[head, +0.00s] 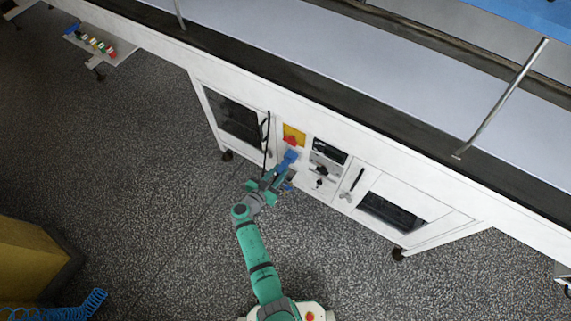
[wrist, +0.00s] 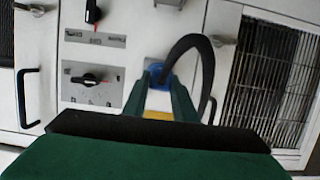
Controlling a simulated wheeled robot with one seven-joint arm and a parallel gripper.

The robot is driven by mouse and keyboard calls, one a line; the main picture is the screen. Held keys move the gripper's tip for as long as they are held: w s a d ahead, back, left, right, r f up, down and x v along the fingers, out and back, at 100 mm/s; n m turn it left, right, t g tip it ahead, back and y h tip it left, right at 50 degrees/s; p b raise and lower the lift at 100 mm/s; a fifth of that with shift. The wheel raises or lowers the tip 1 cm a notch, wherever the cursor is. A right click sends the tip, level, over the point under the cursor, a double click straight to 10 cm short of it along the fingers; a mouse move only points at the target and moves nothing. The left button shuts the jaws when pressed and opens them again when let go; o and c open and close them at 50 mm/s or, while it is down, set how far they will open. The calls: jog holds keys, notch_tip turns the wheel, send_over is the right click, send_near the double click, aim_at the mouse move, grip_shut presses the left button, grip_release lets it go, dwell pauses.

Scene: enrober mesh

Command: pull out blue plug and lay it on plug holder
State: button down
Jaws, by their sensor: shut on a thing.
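The blue plug (wrist: 157,70) shows between my fingertips in the wrist view, with a thick black cable (wrist: 196,42) arching to the right. In the head view a blue part (head: 288,159) is at the machine's front panel, just below a yellow plate with a red knob (head: 291,139). My gripper (head: 281,171) reaches it from the lower left; in the wrist view my gripper (wrist: 160,82) is shut on the plug. The fingers hide much of the plug, and I cannot tell whether it is seated in its socket. I cannot make out a plug holder for certain.
A white shelf (head: 116,55) with small coloured items stands at the far upper left. The panel carries black rotary switches (wrist: 92,78). Barred doors flank it, with a black handle (wrist: 27,98). A yellow block (head: 34,262) stands at lower left. The grey floor between is clear.

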jog(key=shift+s+a, duration=0.7)
jog(key=shift+s, duration=0.25)
jog(key=shift+s+a, duration=0.65)
jog(key=shift+s, duration=0.25)
